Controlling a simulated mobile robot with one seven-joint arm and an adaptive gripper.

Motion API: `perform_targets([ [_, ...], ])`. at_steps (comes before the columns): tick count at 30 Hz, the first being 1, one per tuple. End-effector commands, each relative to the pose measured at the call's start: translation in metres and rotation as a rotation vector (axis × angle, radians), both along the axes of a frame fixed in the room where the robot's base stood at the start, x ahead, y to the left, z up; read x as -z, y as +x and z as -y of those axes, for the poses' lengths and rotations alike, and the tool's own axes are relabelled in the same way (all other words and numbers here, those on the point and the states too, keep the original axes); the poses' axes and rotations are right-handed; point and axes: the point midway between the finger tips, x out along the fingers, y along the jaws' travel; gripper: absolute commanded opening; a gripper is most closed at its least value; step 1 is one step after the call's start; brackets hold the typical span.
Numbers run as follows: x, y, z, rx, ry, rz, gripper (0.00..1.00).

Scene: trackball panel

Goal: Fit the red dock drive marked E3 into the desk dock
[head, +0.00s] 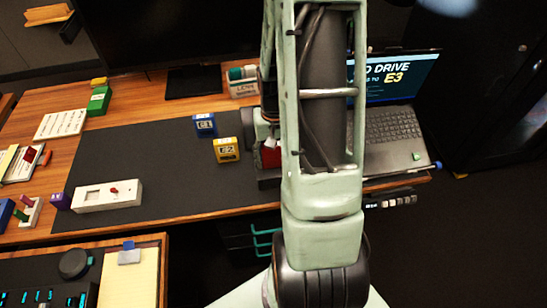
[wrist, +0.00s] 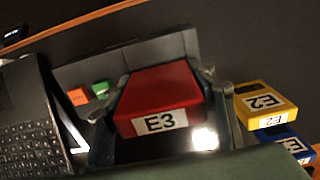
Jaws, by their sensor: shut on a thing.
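The red drive (wrist: 160,92), with a white E3 label facing the camera, is held between the two fingers of my gripper (wrist: 165,85) in the wrist view. In the head view only a small part of the red drive (head: 271,156) shows, left of my arm, and my gripper (head: 262,138) is partly hidden behind the arm. A dark grey housing (wrist: 130,65), seemingly the desk dock, stands behind the drive in the wrist view. Its dark base (head: 269,179) shows below the drive in the head view. I cannot tell whether the drive touches the dock.
A yellow E2 drive (head: 227,150) and a blue drive (head: 205,124) stand on the dark mat (head: 150,160) to the left. An open laptop (head: 395,140) is close on the right. A white switch box (head: 108,196) lies farther left. The middle of the mat is clear.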

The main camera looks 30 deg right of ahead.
Motion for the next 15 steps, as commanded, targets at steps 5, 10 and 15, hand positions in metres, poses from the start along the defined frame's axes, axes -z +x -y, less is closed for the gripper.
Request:
perform_targets([
  [5, 0.006, 0.0, 0.0, 0.0, 0.0, 0.0, 0.2],
  [10, 0.011, 0.0, 0.0, 0.001, 0.0, 0.0, 0.2],
  [15, 0.012, 0.0, 0.0, 0.001, 0.0, -0.001, 0.2],
])
